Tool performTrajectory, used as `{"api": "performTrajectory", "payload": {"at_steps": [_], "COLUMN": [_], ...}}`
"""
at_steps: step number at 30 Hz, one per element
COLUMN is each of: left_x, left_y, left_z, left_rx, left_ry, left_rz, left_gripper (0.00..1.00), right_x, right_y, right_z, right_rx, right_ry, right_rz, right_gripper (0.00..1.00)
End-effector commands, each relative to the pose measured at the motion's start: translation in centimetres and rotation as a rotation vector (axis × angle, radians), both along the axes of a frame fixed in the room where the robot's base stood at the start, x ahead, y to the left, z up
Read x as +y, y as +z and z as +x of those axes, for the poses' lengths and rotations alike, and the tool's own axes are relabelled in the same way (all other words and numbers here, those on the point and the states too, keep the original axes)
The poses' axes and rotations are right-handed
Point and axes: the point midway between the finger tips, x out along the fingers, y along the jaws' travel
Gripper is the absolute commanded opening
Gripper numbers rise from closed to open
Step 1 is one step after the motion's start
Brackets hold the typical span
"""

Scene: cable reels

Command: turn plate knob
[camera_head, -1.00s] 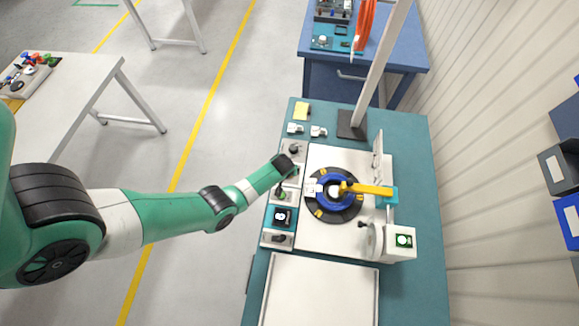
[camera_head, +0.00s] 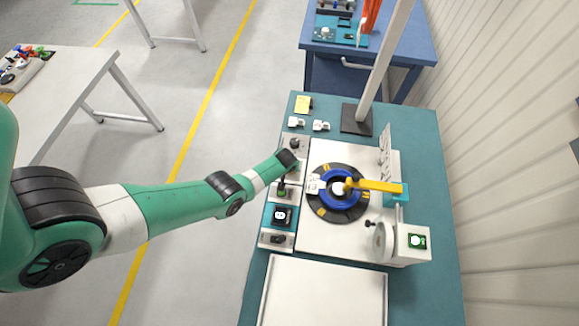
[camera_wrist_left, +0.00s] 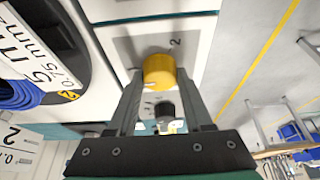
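In the left wrist view a round yellow knob (camera_wrist_left: 158,72) stands on a light plate with a grey face, with a "2" printed near it. My left gripper (camera_wrist_left: 160,78) has one finger on each side of this knob. The gap between the fingers is about as wide as the knob, so I cannot tell whether they press on it. In the head view my left gripper (camera_head: 294,166) is over the strip of controls left of the reel plate and hides the knob. My right gripper is not in view.
A black knob (camera_head: 294,143), a display box (camera_head: 281,216) and a switch (camera_head: 278,239) line the bench's left side. A dark reel with a blue ring (camera_head: 340,204) and yellow arm (camera_head: 374,186) sits to the right. A white tray (camera_head: 268,290) lies in front.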

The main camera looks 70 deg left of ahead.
Motion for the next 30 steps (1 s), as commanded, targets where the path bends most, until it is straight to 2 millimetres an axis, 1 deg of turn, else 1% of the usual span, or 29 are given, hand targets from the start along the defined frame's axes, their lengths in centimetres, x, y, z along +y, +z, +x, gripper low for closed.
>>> {"api": "performTrajectory", "payload": {"at_steps": [1,5,6,7,14,20,26,30], "left_x": [0.00,-0.01,0.00,0.00,-0.01,0.04,0.09,0.18], "left_y": [0.00,-0.02,-0.01,-0.01,0.00,0.04,-0.01,-0.03], "left_z": [-0.01,-0.02,-0.01,-0.01,-0.03,-0.08,-0.22,-0.24], "left_rx": [0.000,0.000,0.000,0.000,0.001,0.001,0.001,0.001], "left_ry": [0.000,0.000,0.000,0.000,-0.014,-0.078,-0.209,-0.330], "left_rz": [0.000,0.000,0.000,0.000,-0.001,-0.002,-0.003,-0.002], "left_gripper": [0.32,0.09,0.01,0.00,0.00,0.00,0.00,0.00], "right_x": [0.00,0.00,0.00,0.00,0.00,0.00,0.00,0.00], "right_y": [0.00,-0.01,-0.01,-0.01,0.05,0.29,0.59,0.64], "right_z": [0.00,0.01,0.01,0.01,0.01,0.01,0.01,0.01], "right_rx": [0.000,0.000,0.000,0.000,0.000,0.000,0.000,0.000], "right_ry": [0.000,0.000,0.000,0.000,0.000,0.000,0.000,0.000], "right_rz": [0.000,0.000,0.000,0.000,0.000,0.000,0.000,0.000], "right_gripper": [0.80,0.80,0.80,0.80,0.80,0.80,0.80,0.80]}}
